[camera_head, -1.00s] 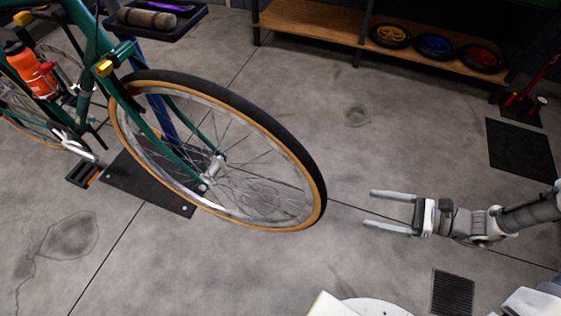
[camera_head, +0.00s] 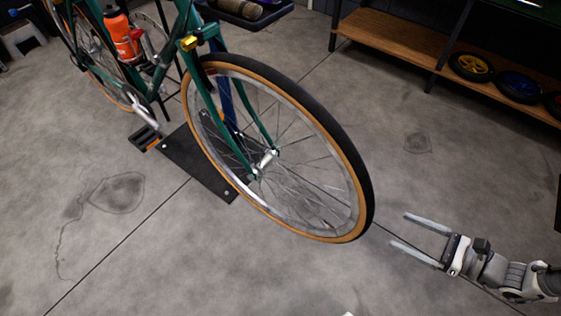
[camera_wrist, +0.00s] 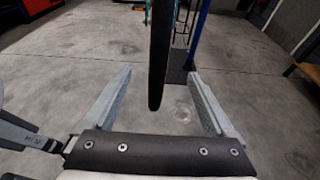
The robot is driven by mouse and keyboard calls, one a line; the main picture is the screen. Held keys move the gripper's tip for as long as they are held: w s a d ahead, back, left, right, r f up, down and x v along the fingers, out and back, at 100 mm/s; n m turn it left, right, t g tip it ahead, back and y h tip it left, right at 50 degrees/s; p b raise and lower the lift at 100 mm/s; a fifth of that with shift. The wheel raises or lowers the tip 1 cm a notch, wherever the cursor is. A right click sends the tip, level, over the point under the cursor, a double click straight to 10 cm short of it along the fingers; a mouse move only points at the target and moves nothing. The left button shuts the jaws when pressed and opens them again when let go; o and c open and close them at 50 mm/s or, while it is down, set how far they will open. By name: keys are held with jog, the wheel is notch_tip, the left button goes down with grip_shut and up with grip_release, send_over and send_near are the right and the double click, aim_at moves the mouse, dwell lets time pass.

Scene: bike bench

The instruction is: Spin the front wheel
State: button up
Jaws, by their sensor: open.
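The front wheel (camera_head: 352,171) of the green bike has a black tyre with tan sidewalls, a silver rim and thin spokes. It stands in the middle of the head view, held in the fork above the floor. My gripper (camera_head: 408,231) is open and empty, to the right of the wheel and apart from it, its fingers pointing toward the tyre. In the wrist view the wheel (camera_wrist: 160,60) shows edge-on as a dark upright strip, ahead of and between the two open fingers (camera_wrist: 160,95). The fingers do not appear to touch the tyre.
A blue stand post with a black base plate (camera_head: 190,165) stands behind the wheel. A tray (camera_head: 243,10) with a rolled item is above it. A wooden shelf (camera_head: 400,40) holds small coloured wheels at the upper right. The floor around my gripper is clear.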

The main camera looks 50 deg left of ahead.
send_near(370, 182)
jog(key=shift+x, duration=5.65)
jog(key=shift+c, duration=0.3)
